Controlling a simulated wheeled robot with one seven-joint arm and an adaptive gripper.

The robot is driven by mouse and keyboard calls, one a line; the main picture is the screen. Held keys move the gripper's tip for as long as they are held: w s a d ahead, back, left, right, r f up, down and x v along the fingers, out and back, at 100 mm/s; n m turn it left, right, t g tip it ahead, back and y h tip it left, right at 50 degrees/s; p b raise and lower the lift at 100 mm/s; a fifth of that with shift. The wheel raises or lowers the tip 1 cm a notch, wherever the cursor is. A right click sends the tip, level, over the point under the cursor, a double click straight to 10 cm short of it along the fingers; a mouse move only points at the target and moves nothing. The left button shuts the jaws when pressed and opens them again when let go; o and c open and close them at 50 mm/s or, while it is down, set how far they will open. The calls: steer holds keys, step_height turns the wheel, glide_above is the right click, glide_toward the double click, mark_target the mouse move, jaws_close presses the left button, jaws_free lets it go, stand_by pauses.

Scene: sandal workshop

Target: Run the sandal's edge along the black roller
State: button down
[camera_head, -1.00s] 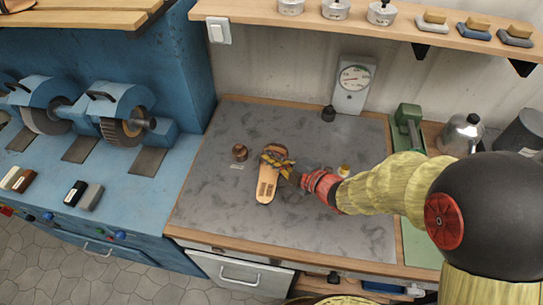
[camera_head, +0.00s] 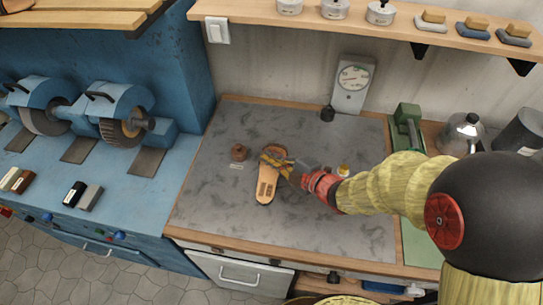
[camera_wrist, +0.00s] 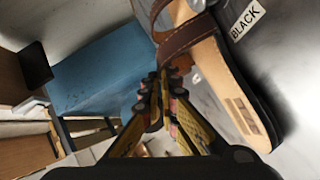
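The sandal (camera_head: 267,188) has a tan sole and brown straps. It is over the grey worktop, sole lengthwise toward the front edge; I cannot tell whether it touches the top. In the wrist view the sandal (camera_wrist: 225,85) fills the upper right. My gripper (camera_wrist: 160,82) comes from the right, its fingers closed together at the strap and seemingly pinching it. The tag (camera_wrist: 244,20) reads BLACK in the wrist view.
A blue grinding machine (camera_head: 125,110) with wheels stands left of the worktop (camera_head: 320,235). A yellow-topped small thing (camera_head: 343,170) is close to my wrist. A dial gauge (camera_head: 353,80) and a dark weight (camera_head: 328,113) are at the back. The front of the worktop is clear.

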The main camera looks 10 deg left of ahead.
steer(key=shift+s, duration=0.15)
steer(key=shift+s, duration=0.35)
steer(key=shift+s+f+b, duration=0.15)
steer(key=shift+s+b, duration=0.15)
steer(key=shift+s, duration=0.45)
steer(key=shift+s, duration=0.55)
steer(key=shift+w, duration=0.1)
steer(key=shift+w+d+r, duration=0.1)
steer(key=shift+d+r, duration=0.05)
steer(key=shift+r, duration=0.05)
stand_by(0.9)
steer(key=shift+s, duration=0.3)
steer(key=shift+s, duration=0.4)
